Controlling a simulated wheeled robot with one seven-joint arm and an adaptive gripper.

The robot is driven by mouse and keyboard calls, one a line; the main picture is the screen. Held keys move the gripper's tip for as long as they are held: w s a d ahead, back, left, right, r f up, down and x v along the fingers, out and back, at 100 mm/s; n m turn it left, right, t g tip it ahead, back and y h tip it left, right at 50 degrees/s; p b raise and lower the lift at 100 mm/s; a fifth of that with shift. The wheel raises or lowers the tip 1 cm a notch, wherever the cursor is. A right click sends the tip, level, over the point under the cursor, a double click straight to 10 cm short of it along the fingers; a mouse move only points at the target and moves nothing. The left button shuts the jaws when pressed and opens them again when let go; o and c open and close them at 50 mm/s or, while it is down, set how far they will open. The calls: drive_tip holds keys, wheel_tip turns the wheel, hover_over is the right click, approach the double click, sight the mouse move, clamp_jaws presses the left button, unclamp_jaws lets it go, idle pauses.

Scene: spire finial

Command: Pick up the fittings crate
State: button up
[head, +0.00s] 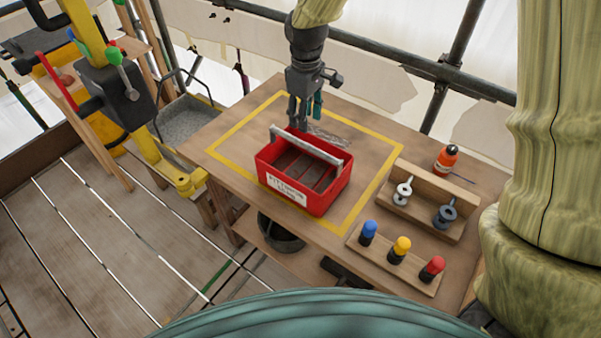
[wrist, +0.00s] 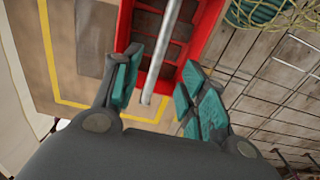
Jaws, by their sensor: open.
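The fittings crate (head: 290,195) is a red open-topped box with a white label and a pale bar handle (head: 310,145) across its top. It stands on the wooden table inside a yellow outline. My gripper (head: 306,118) is above the crate's back left side in the head view, pointing down. In the wrist view my gripper (wrist: 158,92) is open, with teal finger pads on either side of the near end of the handle (wrist: 160,60). The red crate (wrist: 205,35) lies beyond and below the fingers. I cannot tell whether a finger touches the handle.
A wooden rack (head: 425,215) with two metal fittings stands right of the crate. In front of it a strip (head: 385,262) holds blue, yellow and red capped pieces. An orange bottle (head: 446,158) stands behind. Scaffold poles (head: 400,62) run behind the table (head: 225,150).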

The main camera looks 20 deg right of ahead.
drive_tip(key=shift+w+f, duration=0.1)
drive_tip(key=shift+f, duration=0.15)
drive_tip(key=shift+d+f, duration=0.1)
drive_tip(key=shift+f, duration=0.05)
drive_tip(key=p, duration=0.1)
hover_over(305, 143)
wheel_tip(305, 143, down, 4)
drive_tip(key=shift+f, duration=0.45)
drive_tip(key=shift+f+p, duration=1.45)
drive_tip(key=shift+f, duration=1.15)
clamp_jaws()
